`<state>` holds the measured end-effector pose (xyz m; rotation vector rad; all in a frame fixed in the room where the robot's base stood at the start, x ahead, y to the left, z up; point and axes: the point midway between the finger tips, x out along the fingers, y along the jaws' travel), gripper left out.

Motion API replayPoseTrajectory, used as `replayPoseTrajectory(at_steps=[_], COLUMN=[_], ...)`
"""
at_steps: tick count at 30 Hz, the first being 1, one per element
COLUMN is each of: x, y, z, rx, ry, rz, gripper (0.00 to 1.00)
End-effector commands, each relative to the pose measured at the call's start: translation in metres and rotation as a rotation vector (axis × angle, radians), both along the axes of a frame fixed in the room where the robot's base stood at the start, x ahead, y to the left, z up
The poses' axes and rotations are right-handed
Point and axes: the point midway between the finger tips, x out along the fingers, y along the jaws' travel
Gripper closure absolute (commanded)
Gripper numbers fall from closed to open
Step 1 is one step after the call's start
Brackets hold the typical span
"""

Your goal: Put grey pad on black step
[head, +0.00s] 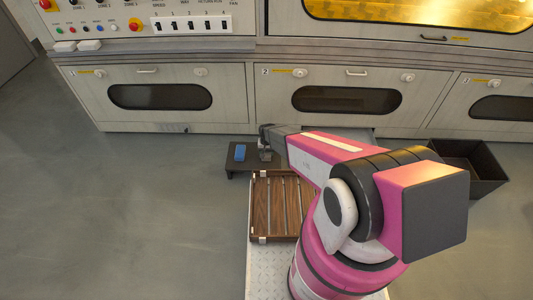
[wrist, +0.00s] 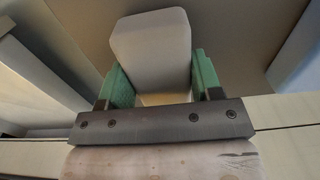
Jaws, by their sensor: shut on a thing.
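The grey pad (wrist: 151,48) is a pale grey block with rounded corners. In the wrist view it sits between the green fingers of my gripper (wrist: 162,76), which is shut on it. The black step (head: 232,168) is a low dark platform on the floor in front of the cabinets, in the head view. A blue block (head: 240,153) lies on its top. In the head view my gripper (head: 265,151) is at the right end of the step. My arm partly hides that end, and I cannot tell whether the pad touches the step.
A slatted wooden tray (head: 275,232) lies just in front of the step. A black open bin (head: 474,184) stands on the floor at the right. The cabinet fronts (head: 160,112) stand behind the step. The floor at the left is clear.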

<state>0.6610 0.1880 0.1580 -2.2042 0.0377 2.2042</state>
Motion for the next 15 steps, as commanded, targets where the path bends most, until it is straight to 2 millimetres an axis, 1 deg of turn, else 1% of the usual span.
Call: replayPoseTrajectory(at_steps=[1,7,11,12,14,15], x=[0.0002,-0.0004,-0.0002,-0.0003,-0.0004,-0.0004], y=[0.0001,0.0000,0.0001,0.0001,0.0001,0.0001], z=[-0.0032,-0.0023,-0.0051,-0.0052,-0.0049,-0.0049], rx=[0.000,0.000,0.000,0.000,0.000,0.000], ry=[0.000,0.000,0.000,0.000,0.000,0.000], rz=[0.000,0.000,0.000,0.000,0.000,0.000], gripper=[0.65,0.65,0.65,0.34,0.15,0.15])
